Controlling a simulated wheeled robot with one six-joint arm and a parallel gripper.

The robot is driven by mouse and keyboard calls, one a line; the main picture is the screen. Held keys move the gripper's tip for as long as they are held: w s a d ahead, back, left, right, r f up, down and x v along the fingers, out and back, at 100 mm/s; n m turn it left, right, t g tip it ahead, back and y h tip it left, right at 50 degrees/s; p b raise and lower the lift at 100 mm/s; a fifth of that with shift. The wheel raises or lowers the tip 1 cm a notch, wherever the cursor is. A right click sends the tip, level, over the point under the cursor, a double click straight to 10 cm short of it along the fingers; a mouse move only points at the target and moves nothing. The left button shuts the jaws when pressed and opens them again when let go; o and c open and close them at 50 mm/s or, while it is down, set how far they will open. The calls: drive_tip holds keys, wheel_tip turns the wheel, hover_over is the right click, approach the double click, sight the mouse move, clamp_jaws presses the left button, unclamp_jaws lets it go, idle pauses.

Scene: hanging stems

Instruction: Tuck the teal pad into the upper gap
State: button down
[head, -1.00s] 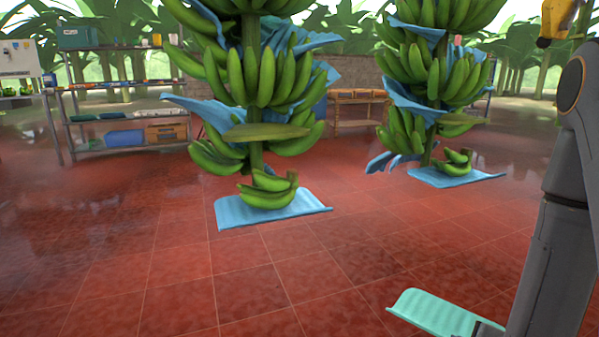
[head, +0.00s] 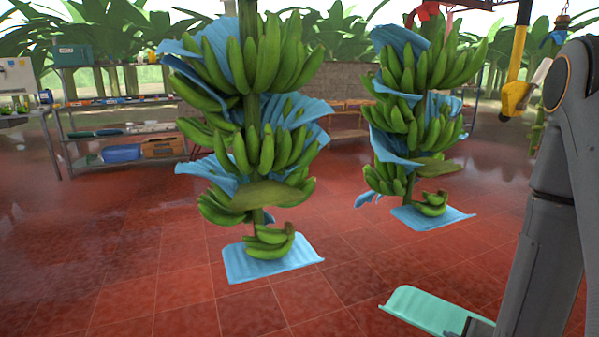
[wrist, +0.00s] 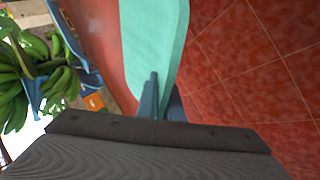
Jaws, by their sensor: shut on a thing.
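The teal pad (head: 428,311) is a thin curved sheet at the lower right of the head view. My gripper is shut on its near edge; in the wrist view the fingers (wrist: 160,103) pinch the teal pad (wrist: 150,45), which reaches away from them. In the head view the gripper is mostly cut off at the bottom. Two hanging banana stems carry tiers of green bananas with blue pads tucked between them. The nearer stem (head: 252,140) is left of centre, the farther stem (head: 410,120) right of it. The pad is apart from both, below and right of the nearer stem.
Blue pads lie under the lowest bananas of the nearer stem (head: 240,268) and the farther one (head: 405,217). Metal shelves (head: 85,125) with bins stand at the back left. A yellow hanging part (head: 514,98) is at the upper right. The red tiled floor is open in front.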

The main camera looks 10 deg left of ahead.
drive_tip(key=s+a+r+n+y+p, duration=0.1)
drive_tip(key=a+r+p, duration=0.3)
drive_tip(key=r+p, duration=0.75)
drive_tip(key=s+a+r+n+y+p, duration=0.15)
drive_tip(key=a+r+p, duration=0.25)
drive_tip(key=r+p, duration=0.7)
drive_tip(key=a+r+n+g+y, duration=0.2)
drive_tip(key=a+r+n+y, duration=0.3)
drive_tip(key=a+r, duration=1.2)
drive_tip(key=s+a+r+n+g+y, duration=0.1)
drive_tip(key=s+a+r+n+g, duration=0.1)
drive_tip(key=s+a+r+n, duration=0.1)
drive_tip(key=s+a+r+n+g, duration=0.2)
drive_tip(key=s+a+r, duration=0.3)
drive_tip(key=a+r, duration=0.3)
wheel_tip(320, 180, up, 2)
drive_tip(key=shift+s+r+n+y+b, duration=0.2)
drive_tip(key=shift+s+n+y+b, duration=0.2)
drive_tip(key=shift+n, duration=0.35)
